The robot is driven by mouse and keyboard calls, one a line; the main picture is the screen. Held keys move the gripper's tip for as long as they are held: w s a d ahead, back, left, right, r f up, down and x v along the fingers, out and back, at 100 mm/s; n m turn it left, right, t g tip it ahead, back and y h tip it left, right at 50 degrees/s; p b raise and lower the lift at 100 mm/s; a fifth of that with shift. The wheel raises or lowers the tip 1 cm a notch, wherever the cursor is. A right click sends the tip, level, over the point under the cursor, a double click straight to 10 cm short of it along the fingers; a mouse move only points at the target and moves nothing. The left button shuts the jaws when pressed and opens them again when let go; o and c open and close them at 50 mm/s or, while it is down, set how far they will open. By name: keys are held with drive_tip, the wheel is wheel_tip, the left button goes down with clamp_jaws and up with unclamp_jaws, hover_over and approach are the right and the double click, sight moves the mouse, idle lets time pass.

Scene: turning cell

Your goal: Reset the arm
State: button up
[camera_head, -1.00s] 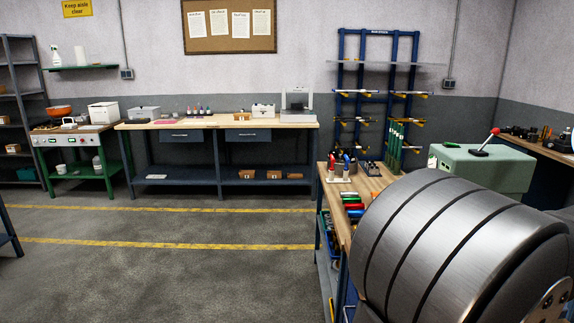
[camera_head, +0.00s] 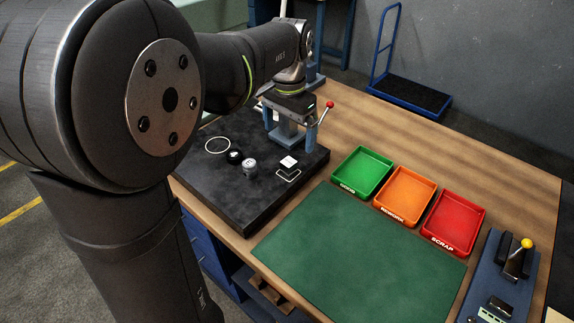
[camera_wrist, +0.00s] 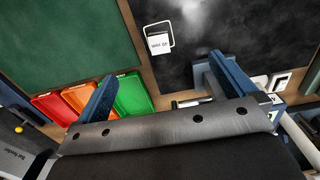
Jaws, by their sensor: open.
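My gripper (camera_head: 287,140) is at the back edge of the black plate, and its two blue-grey fingers point down. In the wrist view my gripper (camera_wrist: 163,68) has its fingers spread wide apart with nothing held between them.
The black plate (camera_head: 240,215) carries a black round part (camera_head: 235,157) and a grey one (camera_head: 249,166). Green (camera_head: 362,172), orange (camera_head: 404,195) and red (camera_head: 454,222) trays stand behind a green mat (camera_head: 350,255). A red-knobbed lever (camera_head: 328,105) rises near my gripper. A yellow-knobbed device (camera_head: 505,270) stands right.

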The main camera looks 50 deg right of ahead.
drive_tip(key=shift+f, duration=1)
wheel_tip(320, 180, up, 10)
idle(0.4)
idle(0.6)
drive_tip(key=c, duration=1)
